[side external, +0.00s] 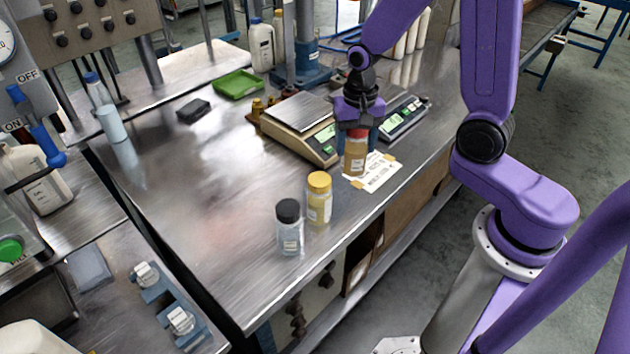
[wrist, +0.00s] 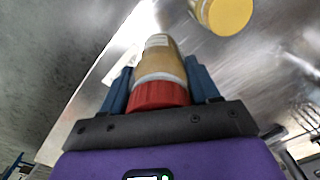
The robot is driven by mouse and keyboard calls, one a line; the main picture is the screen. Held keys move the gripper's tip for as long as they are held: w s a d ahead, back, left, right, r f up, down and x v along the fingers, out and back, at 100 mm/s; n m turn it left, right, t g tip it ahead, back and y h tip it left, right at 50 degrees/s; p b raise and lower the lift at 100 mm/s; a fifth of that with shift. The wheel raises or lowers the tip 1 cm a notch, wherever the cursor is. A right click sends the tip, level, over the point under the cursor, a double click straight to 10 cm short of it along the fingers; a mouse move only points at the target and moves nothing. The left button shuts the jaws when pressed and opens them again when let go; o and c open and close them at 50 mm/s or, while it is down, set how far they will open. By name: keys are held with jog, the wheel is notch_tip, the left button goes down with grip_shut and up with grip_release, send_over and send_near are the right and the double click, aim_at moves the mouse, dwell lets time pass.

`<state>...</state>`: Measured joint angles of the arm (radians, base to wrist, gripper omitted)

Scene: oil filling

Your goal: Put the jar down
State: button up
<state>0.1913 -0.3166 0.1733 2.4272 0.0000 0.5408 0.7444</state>
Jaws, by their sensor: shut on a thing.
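A jar (side external: 356,158) with amber-brown contents and a red lid is in my gripper (side external: 357,133), near the right edge of the steel table. In the wrist view the jar (wrist: 158,62) sits between the two blue fingers of my gripper (wrist: 163,84), its red lid toward the palm. The jar looks upright, over or on a white paper label (side external: 376,172) on the table. I cannot tell whether its base touches the paper.
A yellow-lidded jar (side external: 319,200) and a black-lidded clear jar (side external: 289,228) stand to the front left. A scale (side external: 297,125) is just behind, and another scale (side external: 403,117) is at the right. A green tray (side external: 238,84) lies farther back. The table's middle left is clear.

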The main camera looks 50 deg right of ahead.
aim_at(364, 142)
jog(key=m, duration=0.2)
jog(key=s+r+m, duration=0.1)
jog(key=m, duration=0.3)
jog(key=shift+s+a+r, duration=0.15)
jog(key=shift+a+r, duration=0.05)
jog(key=shift+r, duration=0.05)
jog(key=m, duration=0.3)
jog(key=s+r+m, duration=0.1)
jog(key=m, duration=0.1)
jog(key=shift+a+m, duration=0.15)
jog(key=shift+m, duration=0.15)
jog(key=w+f, duration=0.8)
jog(key=w, duration=0.1)
jog(key=w+f, duration=0.4)
jog(key=w, duration=0.1)
jog(key=shift+a, duration=0.2)
jog(key=shift+f, duration=0.35)
jog(key=shift+f, duration=0.1)
